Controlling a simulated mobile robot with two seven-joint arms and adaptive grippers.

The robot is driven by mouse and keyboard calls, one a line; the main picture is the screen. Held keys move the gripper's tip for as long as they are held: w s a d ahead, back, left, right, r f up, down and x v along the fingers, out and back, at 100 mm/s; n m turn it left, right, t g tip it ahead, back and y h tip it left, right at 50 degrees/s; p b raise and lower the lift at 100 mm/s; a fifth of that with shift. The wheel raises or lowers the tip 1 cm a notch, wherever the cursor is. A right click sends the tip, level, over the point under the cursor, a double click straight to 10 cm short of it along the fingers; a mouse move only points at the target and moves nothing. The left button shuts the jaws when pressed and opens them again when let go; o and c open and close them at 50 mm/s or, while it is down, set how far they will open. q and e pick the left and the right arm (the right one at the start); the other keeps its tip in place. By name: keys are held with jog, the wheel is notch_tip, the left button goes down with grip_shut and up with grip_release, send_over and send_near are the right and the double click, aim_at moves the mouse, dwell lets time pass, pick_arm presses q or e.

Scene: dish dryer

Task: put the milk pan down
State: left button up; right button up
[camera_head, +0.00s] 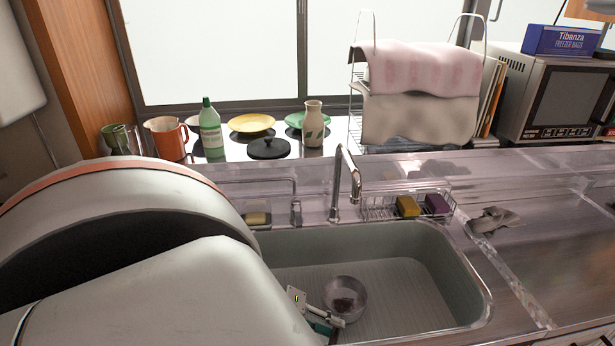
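The milk pan (357,297) is a small round metal pan with a dark round patch inside. It shows in the lower middle of the head view, over the floor of the grey sink (400,275). I cannot tell whether it touches the sink floor. My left gripper (327,318) is at the pan's lower left side, close to its rim. My own large white arm hides most of the gripper, so I cannot see whether its fingers are shut on a handle. My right gripper is not in view.
A chrome tap (345,185) stands at the sink's back edge. A wire basket (380,207) with sponges is behind the sink. Jugs, bottles and plates stand on the sill, with a draped dish rack (420,105) to their right. The sink's right side is clear.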

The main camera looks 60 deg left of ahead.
pick_arm(q)
jog(key=p+v, duration=0.3)
jog(key=v, duration=0.7)
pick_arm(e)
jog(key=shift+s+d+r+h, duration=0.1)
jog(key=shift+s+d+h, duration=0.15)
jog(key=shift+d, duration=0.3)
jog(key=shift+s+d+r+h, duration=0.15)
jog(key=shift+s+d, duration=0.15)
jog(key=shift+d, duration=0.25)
pick_arm(q)
jog(key=shift+d, duration=0.1)
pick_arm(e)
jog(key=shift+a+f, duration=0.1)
